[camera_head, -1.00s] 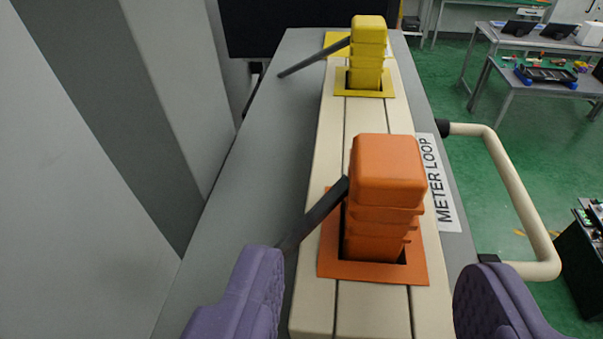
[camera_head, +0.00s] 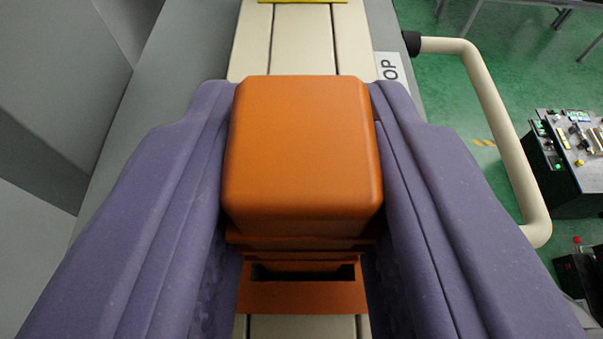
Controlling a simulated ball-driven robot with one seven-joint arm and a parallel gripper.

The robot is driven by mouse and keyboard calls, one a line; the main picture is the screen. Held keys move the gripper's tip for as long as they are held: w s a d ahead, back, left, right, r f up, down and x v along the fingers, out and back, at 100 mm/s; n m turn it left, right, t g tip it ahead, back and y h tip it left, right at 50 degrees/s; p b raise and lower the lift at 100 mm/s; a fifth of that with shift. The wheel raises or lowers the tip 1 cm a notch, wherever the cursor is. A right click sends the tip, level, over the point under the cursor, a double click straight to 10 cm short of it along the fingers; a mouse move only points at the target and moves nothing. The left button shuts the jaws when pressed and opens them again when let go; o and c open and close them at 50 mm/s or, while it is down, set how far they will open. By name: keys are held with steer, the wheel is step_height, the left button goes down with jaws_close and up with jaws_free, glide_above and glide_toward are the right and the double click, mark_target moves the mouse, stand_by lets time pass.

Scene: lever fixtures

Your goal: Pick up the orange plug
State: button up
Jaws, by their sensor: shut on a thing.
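The orange plug (camera_head: 300,150) is a ribbed block with a rounded top, in the middle of the view. My gripper (camera_head: 302,165) has one purple finger on each side of it. Both fingers touch its sides, and the gripper is shut on the plug. Below the plug, part of its orange base plate (camera_head: 303,297) and a dark slot edge show. The plug's lower end is largely hidden, so I cannot tell how deep it sits in the slot.
The plug stands over a cream slatted strip (camera_head: 303,40) on a grey cabinet top. A yellow plate edge (camera_head: 300,2) shows at the top. A cream tubular handle (camera_head: 497,110) stands out on the right. A control box (camera_head: 575,150) stands beyond it over the green floor.

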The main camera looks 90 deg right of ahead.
mark_target(344, 168)
steer(key=shift+r, duration=0.1)
steer(key=shift+r, duration=0.25)
steer(key=r, duration=0.1)
steer(key=b, duration=0.1)
steer(key=r, duration=0.1)
steer(key=shift+s+a+r+b, duration=0.35)
steer(key=shift+b, duration=0.05)
steer(key=s+a+r+b, duration=0.1)
steer(key=s+a+b, duration=0.2)
steer(key=s+a, duration=0.7)
steer(key=shift+s+a+r, duration=0.15)
steer(key=shift+s+r, duration=0.15)
steer(key=shift+s, duration=0.25)
